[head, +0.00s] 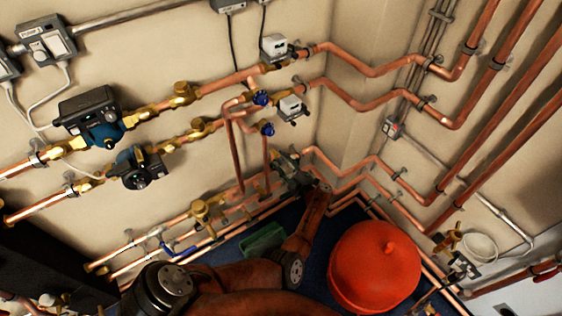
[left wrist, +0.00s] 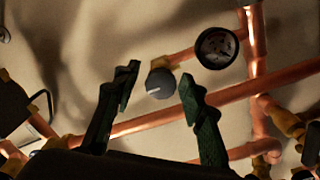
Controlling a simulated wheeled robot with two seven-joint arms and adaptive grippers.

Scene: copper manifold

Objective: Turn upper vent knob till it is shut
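Two blue knobs sit on the copper pipework in the head view: the upper blue knob (head: 261,98) and, below it, the lower blue knob (head: 267,129). My left gripper (head: 284,162) is lower, apart from both, in front of the lower pipes. In the left wrist view my left gripper (left wrist: 159,75) is open, its dark green fingers spread and empty. A round grey knob (left wrist: 160,83) with a white pointer line appears between the fingers, beyond them. I cannot tell which head-view knob it matches. My right gripper is not in view.
A dark round gauge (left wrist: 217,47) sits right of the grey knob. Copper pipes (left wrist: 245,90) cross behind the fingers. A red tank (head: 377,266) stands right of my left arm, and a green tray (head: 263,241) lies left of it. Pumps (head: 92,117) hang on the left wall.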

